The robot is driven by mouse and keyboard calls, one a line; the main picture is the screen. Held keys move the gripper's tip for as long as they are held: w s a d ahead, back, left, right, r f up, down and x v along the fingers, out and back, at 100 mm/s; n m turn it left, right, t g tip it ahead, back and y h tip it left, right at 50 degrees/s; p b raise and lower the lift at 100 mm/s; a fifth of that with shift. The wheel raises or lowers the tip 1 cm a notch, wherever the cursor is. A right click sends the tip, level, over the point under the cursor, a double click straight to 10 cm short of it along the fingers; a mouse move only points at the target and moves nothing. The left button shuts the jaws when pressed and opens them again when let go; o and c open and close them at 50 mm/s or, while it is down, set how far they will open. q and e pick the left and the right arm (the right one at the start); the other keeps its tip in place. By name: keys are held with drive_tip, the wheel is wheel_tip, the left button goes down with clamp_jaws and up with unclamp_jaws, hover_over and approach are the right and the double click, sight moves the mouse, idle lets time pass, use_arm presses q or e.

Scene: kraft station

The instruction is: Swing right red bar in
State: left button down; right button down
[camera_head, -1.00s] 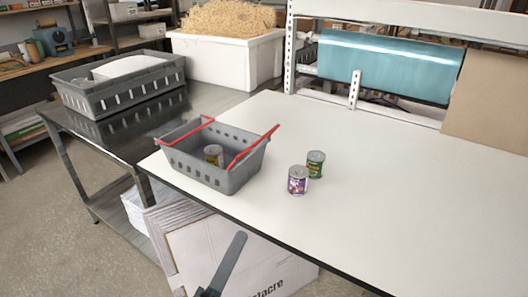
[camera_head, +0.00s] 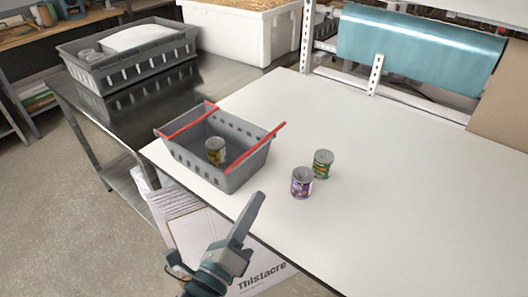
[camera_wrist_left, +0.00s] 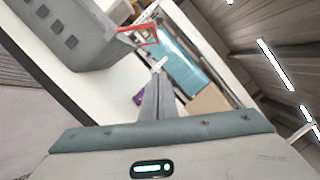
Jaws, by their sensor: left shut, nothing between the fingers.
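A grey crate (camera_head: 187,163) stands on the near left corner of the white table. Its left red bar (camera_head: 187,121) and right red bar (camera_head: 256,147) lie along its two sides. A can (camera_head: 215,151) stands inside it. My left gripper (camera_head: 257,197) is shut and empty, in front of the table's front edge, below and apart from the crate. In the left wrist view the gripper (camera_wrist_left: 158,78) points past the crate (camera_wrist_left: 68,32), with a red bar (camera_wrist_left: 140,35) near the crate's end. My right gripper is not in view.
A purple can (camera_head: 301,183) and a green can (camera_head: 322,163) stand on the white table (camera_head: 420,190) right of the crate. Another grey crate (camera_head: 130,55) stands on the dark metal table at the left. The table's right part is clear.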

sight(262, 142)
use_arm(q)
drive_tip(key=w+r+p, duration=0.2)
drive_tip(key=w, duration=0.3)
drive_tip(key=w+d+r+p, duration=0.1)
drive_tip(key=w+p, duration=0.2)
drive_tip(key=w, duration=0.3)
drive_tip(key=shift+d+r+p, duration=0.2)
drive_tip(key=shift+r+p, duration=0.15)
drive_tip(key=shift+w, duration=0.1)
idle(0.4)
